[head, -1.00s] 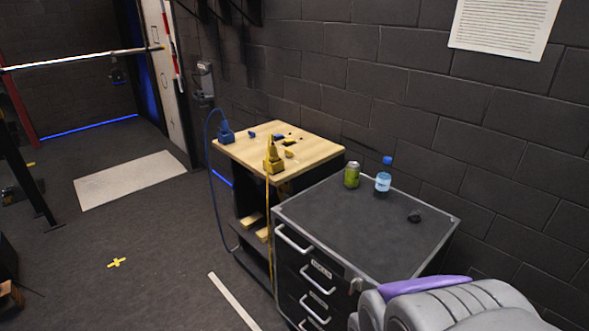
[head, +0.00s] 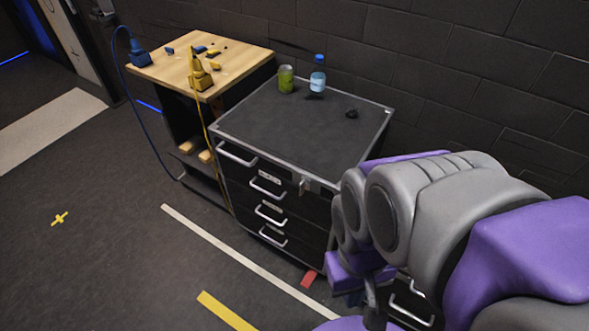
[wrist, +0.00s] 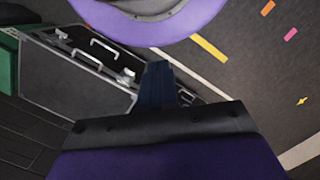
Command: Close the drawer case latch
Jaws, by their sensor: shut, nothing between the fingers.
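The drawer case (head: 300,125) is black with a grey metal rim and several drawers with pale handles on its front. The drawers look shut. A small metal latch (head: 305,186) sits at the front near the top edge, right of the top handle. I cannot tell its position. In the wrist view the drawer case (wrist: 75,85) is at upper left, with the bright latch (wrist: 126,76) just left of my gripper (wrist: 158,68). The gripper's dark fingers are together and empty, apart from the latch. In the head view my arm hides part of the case's right side.
A green can (head: 286,80) and a blue-capped bottle (head: 318,75) stand on the case, with a small dark object (head: 352,113). A wooden-topped table (head: 225,62) with plugs and cables stands to the left. A brick wall is behind. The floor in front is clear.

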